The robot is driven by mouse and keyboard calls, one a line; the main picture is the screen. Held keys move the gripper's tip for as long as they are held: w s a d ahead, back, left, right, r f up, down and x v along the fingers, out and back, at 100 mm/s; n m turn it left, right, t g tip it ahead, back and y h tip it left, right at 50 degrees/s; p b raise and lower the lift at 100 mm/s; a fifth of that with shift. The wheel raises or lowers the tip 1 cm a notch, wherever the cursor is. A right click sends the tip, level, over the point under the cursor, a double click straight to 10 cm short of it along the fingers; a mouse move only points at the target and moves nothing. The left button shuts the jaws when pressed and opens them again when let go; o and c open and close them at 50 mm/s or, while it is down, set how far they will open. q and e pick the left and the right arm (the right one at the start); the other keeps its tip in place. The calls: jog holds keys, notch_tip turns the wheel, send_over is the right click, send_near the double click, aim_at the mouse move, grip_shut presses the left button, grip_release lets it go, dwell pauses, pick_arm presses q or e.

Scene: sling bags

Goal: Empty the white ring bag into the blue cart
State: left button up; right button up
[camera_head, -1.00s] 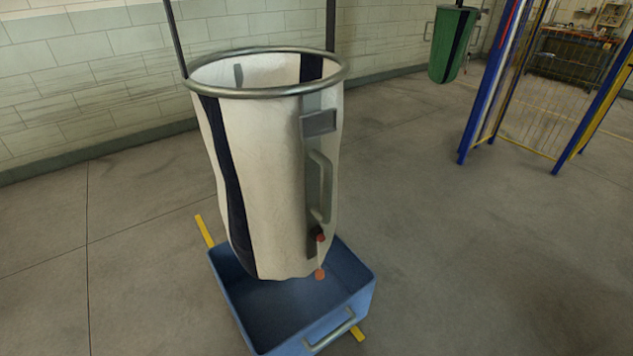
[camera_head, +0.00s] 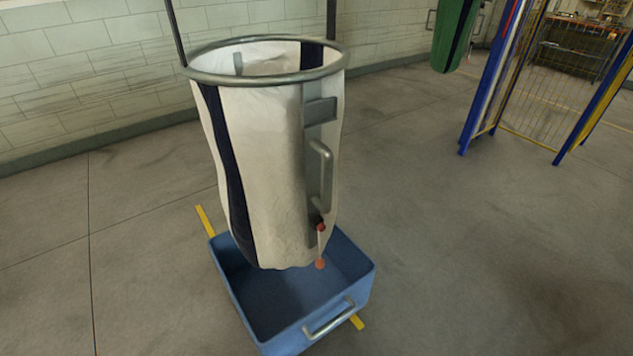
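The white ring bag (camera_head: 270,160) hangs upright from dark straps, with a grey metal ring (camera_head: 265,78) around its open top. It has dark vertical bands, a grey plate and a grey handle (camera_head: 321,175) on its right side. Below the handle are a red knob (camera_head: 321,227) and an orange-red ball (camera_head: 320,264) on a cord. The blue cart (camera_head: 345,292) stands on the floor under the bag, with a metal handle (camera_head: 329,317) on its front. The visible part of its inside looks empty; the bag hides the rest. Neither gripper is in view.
Yellow floor marks (camera_head: 204,226) show beside the cart. A green bag (camera_head: 455,36) hangs at the back right. A blue and yellow frame with mesh (camera_head: 545,85) stands at the right. The floor (camera_head: 480,250) right of the cart is clear.

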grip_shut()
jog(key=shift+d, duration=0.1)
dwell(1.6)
